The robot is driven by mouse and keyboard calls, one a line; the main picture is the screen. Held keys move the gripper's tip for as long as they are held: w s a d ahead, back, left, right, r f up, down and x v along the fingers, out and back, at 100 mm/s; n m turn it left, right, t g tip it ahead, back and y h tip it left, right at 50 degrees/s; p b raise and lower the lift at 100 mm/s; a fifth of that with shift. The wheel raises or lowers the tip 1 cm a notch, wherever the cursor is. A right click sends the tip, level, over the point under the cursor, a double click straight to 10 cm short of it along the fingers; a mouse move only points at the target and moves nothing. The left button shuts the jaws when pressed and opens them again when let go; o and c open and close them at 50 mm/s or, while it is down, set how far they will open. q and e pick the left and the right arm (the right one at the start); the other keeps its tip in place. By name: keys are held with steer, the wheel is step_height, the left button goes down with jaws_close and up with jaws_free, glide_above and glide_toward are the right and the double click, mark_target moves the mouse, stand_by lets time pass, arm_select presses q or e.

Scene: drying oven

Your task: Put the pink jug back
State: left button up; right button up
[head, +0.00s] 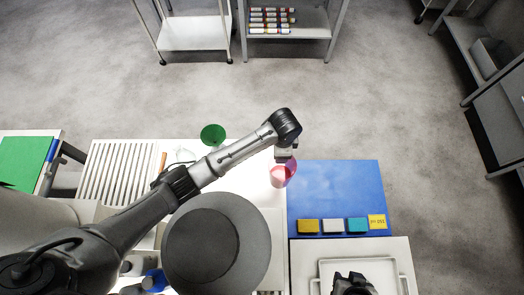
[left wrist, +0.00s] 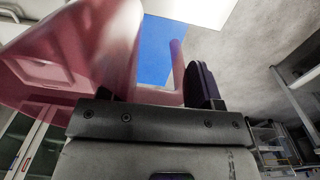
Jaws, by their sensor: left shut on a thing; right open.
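The translucent pink jug (head: 279,177) is in the head view, at the left edge of the blue mat (head: 335,185). My left gripper (head: 286,155) is shut on it, partly hidden by its own wrist. In the left wrist view the jug (left wrist: 95,50) fills the left side, close to the camera, with its handle by the dark finger (left wrist: 203,85). I cannot tell whether the jug touches the surface below. My right gripper (head: 351,281) is open over the white tray at the bottom of the head view.
Yellow, white and teal blocks (head: 333,226) and a yellow label (head: 377,222) line the mat's front edge. A green funnel-like piece (head: 213,134) and a slatted rack (head: 117,172) are left. A large grey round thing (head: 217,245) stands near. The mat's back is clear.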

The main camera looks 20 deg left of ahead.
arm_select(q)
steer(key=w+a+f+b, duration=0.1)
steer(key=w+a+f, duration=0.1)
steer(key=a+f, duration=0.5)
steer(key=shift+a+f+b, duration=0.35)
steer(key=shift+f, duration=0.45)
steer(key=shift+f, duration=0.2)
steer(key=o, duration=1.4)
step_height(320, 180, up, 12)
steer(key=p, duration=0.2)
steer(key=shift+r, duration=0.2)
